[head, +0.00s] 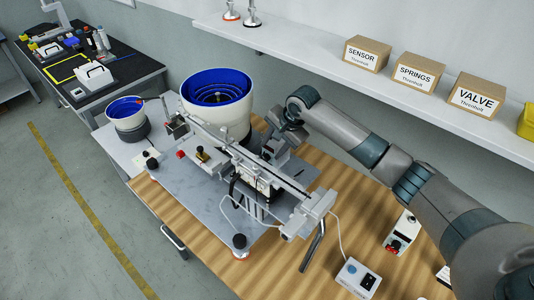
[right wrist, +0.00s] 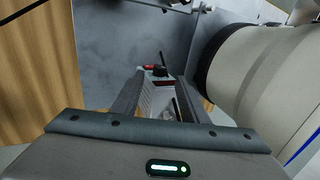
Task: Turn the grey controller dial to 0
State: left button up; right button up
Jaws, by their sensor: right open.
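In the right wrist view a pale grey controller box (right wrist: 157,98) shows between my fingers, with a black dial (right wrist: 160,71) and a red part beside it at its far end. My right gripper (right wrist: 158,90) is open around the line of sight to this box; I cannot tell whether a finger touches it. In the head view my right gripper (head: 273,146) is low behind the gantry rail, beside the large white bowl feeder (head: 229,112). The box between my fingers is hidden there, and the dial's marks are too small to read. My left gripper is not in view.
The gantry (head: 240,160) stands close in front of my right gripper. A shelf (head: 310,60) with cartons runs behind.

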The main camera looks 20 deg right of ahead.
aim_at(266, 157)
jog(key=shift+p+x, duration=0.55)
jog(key=shift+x, duration=2.9)
jog(key=shift+r, duration=0.1)
jog(key=shift+c, duration=0.6)
grip_shut()
